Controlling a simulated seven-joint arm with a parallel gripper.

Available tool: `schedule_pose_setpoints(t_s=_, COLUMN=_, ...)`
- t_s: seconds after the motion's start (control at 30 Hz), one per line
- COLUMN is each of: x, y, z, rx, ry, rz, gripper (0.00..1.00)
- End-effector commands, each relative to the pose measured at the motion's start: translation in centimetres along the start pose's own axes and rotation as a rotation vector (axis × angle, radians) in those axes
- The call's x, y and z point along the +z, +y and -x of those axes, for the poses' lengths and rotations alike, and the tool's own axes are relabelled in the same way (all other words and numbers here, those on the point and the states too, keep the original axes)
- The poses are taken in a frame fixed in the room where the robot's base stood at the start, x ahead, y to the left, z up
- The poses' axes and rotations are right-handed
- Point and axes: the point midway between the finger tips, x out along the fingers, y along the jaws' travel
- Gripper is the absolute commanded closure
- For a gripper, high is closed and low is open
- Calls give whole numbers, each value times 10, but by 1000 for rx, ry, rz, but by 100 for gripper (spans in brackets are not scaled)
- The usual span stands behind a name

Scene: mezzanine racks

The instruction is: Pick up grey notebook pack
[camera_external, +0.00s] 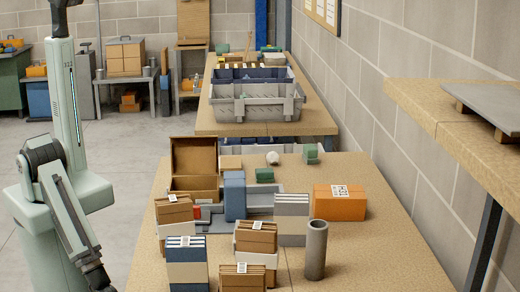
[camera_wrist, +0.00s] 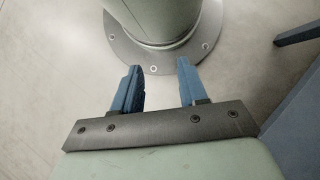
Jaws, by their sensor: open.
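The grey notebook pack (camera_external: 291,218) stands upright on the near table, right of the middle of the cluster, with pale stripes along its top and a light band around its middle. A grey cylinder stands just in front of it to the right. My gripper (camera_wrist: 159,67) shows in the wrist view with two blue fingers apart and nothing between them. It hangs above the floor by my base, well left of the table. The pack is not in the wrist view.
Around the pack stand a blue box (camera_external: 234,195), an orange box (camera_external: 339,202), brown packs (camera_external: 256,238), a blue-and-cream pack (camera_external: 187,264) and the grey cylinder (camera_external: 316,250). An open cardboard box (camera_external: 194,168) is behind. The table's right front (camera_external: 390,255) is clear.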

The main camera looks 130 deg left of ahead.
Motion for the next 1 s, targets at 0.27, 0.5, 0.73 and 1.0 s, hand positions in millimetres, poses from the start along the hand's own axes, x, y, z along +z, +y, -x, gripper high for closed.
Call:
schedule_pose_setpoints(t_s=0.27, x=0, y=0, z=0, rx=0, ry=0, rz=0, gripper=57)
schedule_pose_setpoints(t_s=0.5, x=0, y=0, z=0, rx=0, ry=0, rz=0, gripper=51)
schedule_pose_setpoints(t_s=0.73, x=0, y=0, z=0, rx=0, ry=0, rz=0, gripper=29)
schedule_pose_setpoints(t_s=1.0, x=0, y=0, z=0, rx=0, ry=0, rz=0, gripper=17)
